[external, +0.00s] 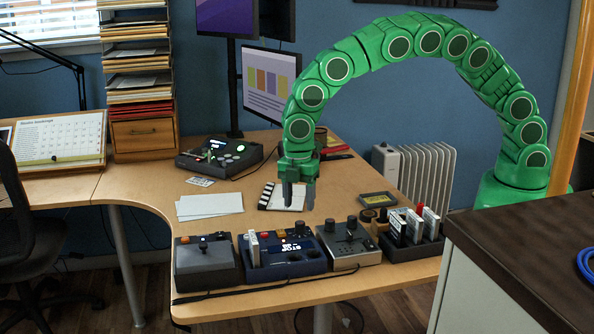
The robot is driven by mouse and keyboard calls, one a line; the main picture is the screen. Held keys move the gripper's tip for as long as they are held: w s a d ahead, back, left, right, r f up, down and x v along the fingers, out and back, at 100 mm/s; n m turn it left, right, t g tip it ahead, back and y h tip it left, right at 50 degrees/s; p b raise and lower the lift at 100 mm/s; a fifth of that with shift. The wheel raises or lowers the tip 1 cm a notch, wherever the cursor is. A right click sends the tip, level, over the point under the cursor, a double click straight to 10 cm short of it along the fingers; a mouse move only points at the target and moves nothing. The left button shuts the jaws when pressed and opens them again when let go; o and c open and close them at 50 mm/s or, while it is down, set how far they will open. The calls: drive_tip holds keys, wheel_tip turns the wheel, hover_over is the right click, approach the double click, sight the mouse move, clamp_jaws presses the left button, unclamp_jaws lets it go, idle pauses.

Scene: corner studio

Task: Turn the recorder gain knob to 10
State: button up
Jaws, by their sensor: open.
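A blue device (284,268) stands at the front of the desk. Its small display seems to read STOP, so it looks like the recorder. It has small coloured buttons and dark controls on top; which one is the gain knob, and its setting, are too small to read. My green arm arches over from the right. My gripper (298,198) points down with its fingers apart and nothing between them. It appears above the desk behind the blue device, near a clapperboard (285,197), and touches no control.
A dark grey box (206,264) stands left of the blue device, and a metallic box with black knobs (348,248) stands right. A cartridge rack (412,250) is farther right. White sheets (210,206) and a dark console (219,157) lie farther back. A dark counter (530,250) fills the right foreground.

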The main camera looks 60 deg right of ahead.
sight(300, 222)
wheel_tip(300, 222, down, 7)
drive_tip(key=shift+s+r, duration=0.1)
idle(0.3)
drive_tip(key=shift+c, duration=0.2)
clamp_jaws()
